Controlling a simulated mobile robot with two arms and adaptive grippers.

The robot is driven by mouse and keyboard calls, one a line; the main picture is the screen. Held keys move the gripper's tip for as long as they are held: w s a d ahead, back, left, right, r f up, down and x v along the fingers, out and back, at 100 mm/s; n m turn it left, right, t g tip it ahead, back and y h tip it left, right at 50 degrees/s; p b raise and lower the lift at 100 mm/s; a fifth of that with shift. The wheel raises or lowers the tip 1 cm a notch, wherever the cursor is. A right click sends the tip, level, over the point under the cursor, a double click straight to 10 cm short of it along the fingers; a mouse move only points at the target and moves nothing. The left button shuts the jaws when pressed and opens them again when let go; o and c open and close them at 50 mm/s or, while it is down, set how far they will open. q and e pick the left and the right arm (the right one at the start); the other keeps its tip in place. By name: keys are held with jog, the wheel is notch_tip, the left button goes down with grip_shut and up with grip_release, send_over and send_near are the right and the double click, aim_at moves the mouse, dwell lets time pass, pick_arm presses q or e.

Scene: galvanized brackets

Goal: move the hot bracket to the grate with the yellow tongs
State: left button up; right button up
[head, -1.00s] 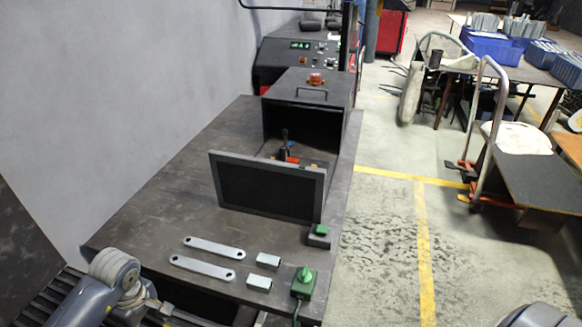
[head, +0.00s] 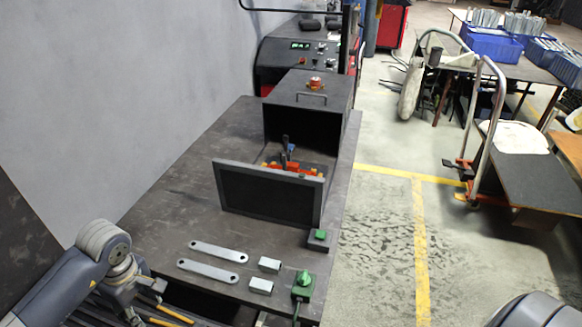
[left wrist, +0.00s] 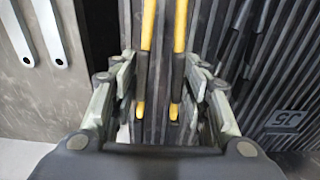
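The yellow tongs (head: 172,314) lie at the lower left of the head view, partly cut off. In the left wrist view their two yellow handles (left wrist: 179,30), with dark sleeves, run between my left gripper's fingers (left wrist: 160,98). The fingers are spread on either side of the handles, with a gap visible. My left gripper (head: 146,300) is over the tongs in the head view. Orange-red pieces (head: 300,170) show behind the raised front panel of a dark box; I cannot tell which is the hot bracket. The ribbed dark surface (left wrist: 245,90) under the tongs looks like the grate. My right gripper is out of view.
The dark box (head: 308,92) stands on the table (head: 180,195) with its front panel (head: 268,195) upright before it.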

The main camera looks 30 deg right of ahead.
pick_arm(q)
jog(key=s+d+r+p, duration=0.2)
jog(key=s+r+p, duration=0.2)
jog(key=s, duration=0.8)
notch_tip(320, 180, up, 3)
jog(key=shift+d+f+p, duration=0.2)
jog(key=shift+d+p, duration=0.1)
jog(key=shift+p, duration=0.1)
jog(key=shift+w, duration=0.1)
